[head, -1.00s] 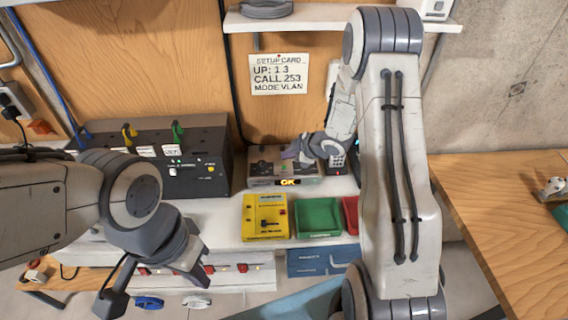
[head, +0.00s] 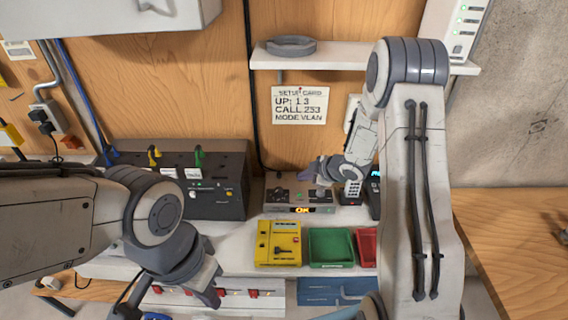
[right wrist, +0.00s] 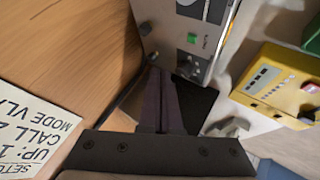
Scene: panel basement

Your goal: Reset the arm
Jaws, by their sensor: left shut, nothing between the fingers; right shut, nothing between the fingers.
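My right arm comes down on the right of the head view and reaches toward the wall. My left gripper (head: 208,295) is low on the left of the head view, in front of the bench edge. It is shut and holds nothing that I can see.
A setup card (head: 299,105) hangs on the wooden wall under a shelf (head: 340,62). A black box with coloured levers (head: 215,195), a yellow box (head: 278,243) and a green tray (head: 331,248) stand on the bench. A wooden table (head: 520,240) is at right.

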